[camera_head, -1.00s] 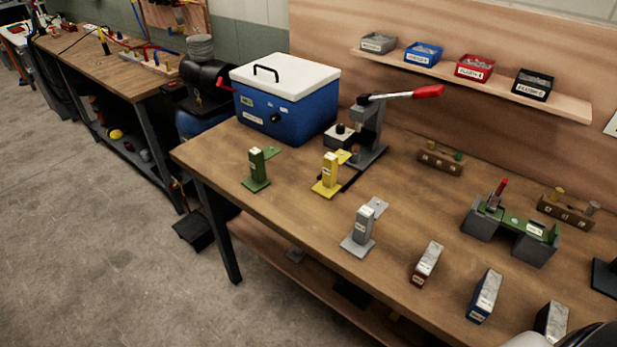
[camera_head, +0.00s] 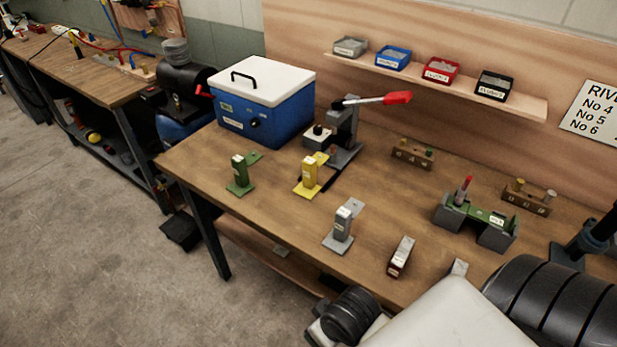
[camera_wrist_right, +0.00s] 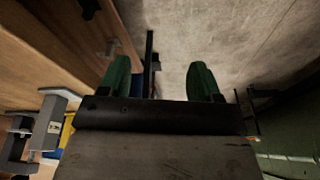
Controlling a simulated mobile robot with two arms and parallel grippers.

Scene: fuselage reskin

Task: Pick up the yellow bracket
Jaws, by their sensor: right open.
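The yellow bracket (camera_head: 310,173) stands upright on the wooden workbench (camera_head: 265,207) in the head view, in front of the lever press. A small yellow patch (camera_wrist_right: 67,131) in the right wrist view, partly hidden behind a grey part, may be the same bracket. My right gripper (camera_wrist_right: 160,80) shows green fingers spread apart with nothing between them. It points past the bench edge toward the floor, apart from the bracket. My right arm fills the lower right of the head view, and its fingers cannot be made out there. My left gripper is not in view.
A green bracket (camera_head: 240,175) stands left of the yellow one, and a grey bracket (camera_head: 342,228) stands in front right. The lever press (camera_head: 345,130) and blue cooler box (camera_head: 265,108) are behind.

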